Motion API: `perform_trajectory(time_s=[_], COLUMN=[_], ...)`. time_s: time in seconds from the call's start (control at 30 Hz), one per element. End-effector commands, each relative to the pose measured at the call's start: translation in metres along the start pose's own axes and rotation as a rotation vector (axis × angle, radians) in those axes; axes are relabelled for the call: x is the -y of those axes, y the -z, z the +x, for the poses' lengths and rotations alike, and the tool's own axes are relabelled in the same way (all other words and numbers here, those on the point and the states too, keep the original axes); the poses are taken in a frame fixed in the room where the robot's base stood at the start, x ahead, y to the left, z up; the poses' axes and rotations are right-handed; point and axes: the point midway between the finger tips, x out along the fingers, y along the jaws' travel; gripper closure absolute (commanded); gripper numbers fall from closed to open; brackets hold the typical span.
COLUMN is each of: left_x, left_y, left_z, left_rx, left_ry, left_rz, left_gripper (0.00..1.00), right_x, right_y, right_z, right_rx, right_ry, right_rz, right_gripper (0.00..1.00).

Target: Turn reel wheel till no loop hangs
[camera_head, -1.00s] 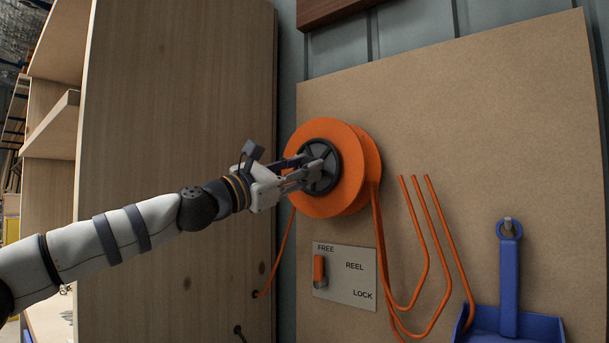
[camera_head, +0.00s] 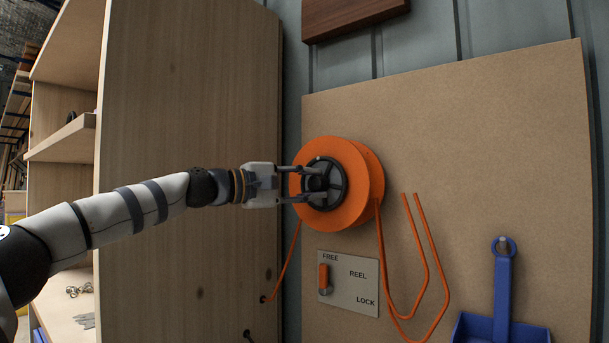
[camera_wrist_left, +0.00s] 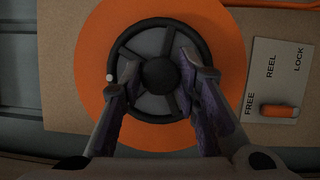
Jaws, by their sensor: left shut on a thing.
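An orange reel (camera_head: 361,197) is mounted on a brown board, with a dark spoked reel wheel (camera_head: 341,187) on its face. My left gripper (camera_head: 312,184) reaches in from the left and is shut on the reel wheel. In the left wrist view its fingers (camera_wrist_left: 161,76) stand on either side of the wheel's dark hub (camera_wrist_left: 160,75), over the spokes. Orange cord (camera_head: 384,262) drops from the reel's right side and hangs in loops (camera_head: 424,268) on the board. The orange lever (camera_head: 323,279) on the plate (camera_head: 352,297) stands below FREE. My right gripper is not in view.
A blue dustpan (camera_head: 502,297) hangs at the lower right of the board (camera_head: 470,130). A wooden shelf unit (camera_head: 190,120) stands to the left, behind my arm. A thinner orange cord (camera_head: 284,262) runs from the reel to the shelf's side.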

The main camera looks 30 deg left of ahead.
Motion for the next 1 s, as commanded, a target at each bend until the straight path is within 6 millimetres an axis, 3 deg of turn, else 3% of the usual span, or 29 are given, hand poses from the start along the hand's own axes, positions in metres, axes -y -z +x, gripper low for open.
perform_trajectory(time_s=[0.03, 0.4, 1.0], left_x=[-0.010, -0.008, -0.006], left_y=[-0.003, -0.001, -0.001], left_z=[-0.004, -0.002, 0.000], left_rx=[-0.001, -0.004, -0.005], left_ry=[0.006, 0.144, 0.347], left_rz=[0.044, 0.368, 0.848], left_gripper=[0.99, 0.99, 0.99], right_x=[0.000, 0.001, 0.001], right_y=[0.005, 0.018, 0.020], right_z=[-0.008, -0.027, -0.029], right_rx=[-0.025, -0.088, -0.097], right_ry=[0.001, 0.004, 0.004], right_rz=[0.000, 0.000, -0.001], right_gripper=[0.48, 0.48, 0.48])
